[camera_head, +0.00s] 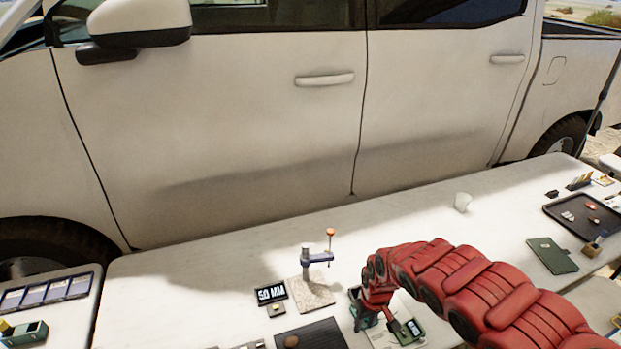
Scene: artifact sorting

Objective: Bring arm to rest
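My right arm, red and segmented, comes in from the lower right and arches over the white table (215,290). Its end bends down to my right gripper (388,318), at the table's near side. The gripper is small and partly hidden by its own arm, so I cannot tell whether its fingers are open or shut. A green box (357,311) is just left of it and a small dark green device (408,332) just right of it. I cannot tell whether it touches either. My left gripper is not in view.
A stand with an orange-topped rod (318,257) and a "50 MM" display (271,294) stand left of the arm. A white pickup (230,110) is parked behind the table.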

